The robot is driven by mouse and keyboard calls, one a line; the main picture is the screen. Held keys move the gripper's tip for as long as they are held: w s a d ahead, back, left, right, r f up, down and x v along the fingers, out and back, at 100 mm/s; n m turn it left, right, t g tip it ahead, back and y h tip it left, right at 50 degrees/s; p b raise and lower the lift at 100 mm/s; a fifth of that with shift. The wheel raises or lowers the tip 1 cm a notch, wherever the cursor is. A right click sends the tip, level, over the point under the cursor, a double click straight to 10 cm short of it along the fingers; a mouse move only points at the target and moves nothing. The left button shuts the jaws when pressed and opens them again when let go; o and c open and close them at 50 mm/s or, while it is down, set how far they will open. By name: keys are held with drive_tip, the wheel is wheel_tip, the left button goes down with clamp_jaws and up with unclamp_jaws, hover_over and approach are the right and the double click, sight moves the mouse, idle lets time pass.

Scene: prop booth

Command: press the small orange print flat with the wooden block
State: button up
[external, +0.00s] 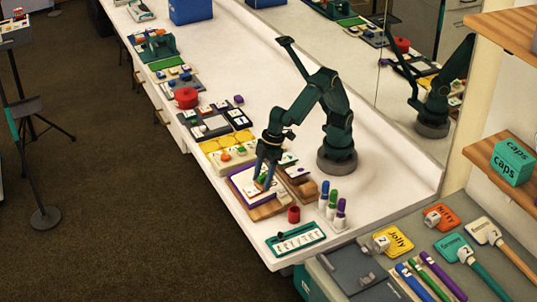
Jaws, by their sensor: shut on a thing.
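My gripper (264,184) points down over a wooden board (266,212) near the front edge of the counter. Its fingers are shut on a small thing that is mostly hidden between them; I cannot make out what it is. A white sheet with a purple border (235,184) lies on the board under the fingers. Small patches of green and orange show by the fingertips, too small to tell apart as prints. A brown wooden piece (301,187) stands just right of the board, apart from the fingers; I cannot tell if it is the wooden block.
A teal-edged card (295,239) lies in front. Yellow trays (225,150) sit behind left.

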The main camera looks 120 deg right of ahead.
drive_tip(key=m, duration=0.2)
hover_over(252, 191)
drive_tip(key=shift+h, duration=0.3)
drive_tip(key=shift+s+f, duration=0.2)
drive_tip(key=shift+f, duration=1)
drive_tip(key=shift+s+f, duration=0.15)
drive_tip(key=shift+f, duration=1.05)
drive_tip(key=shift+s+f, duration=0.15)
drive_tip(key=shift+f, duration=0.55)
drive_tip(key=shift+w+r, duration=0.15)
drive_tip(key=shift+r, duration=0.85)
drive_tip(key=shift+w+r, duration=0.2)
drive_tip(key=shift+r, duration=0.85)
drive_tip(key=shift+w+r, duration=0.15)
drive_tip(key=shift+r, duration=0.85)
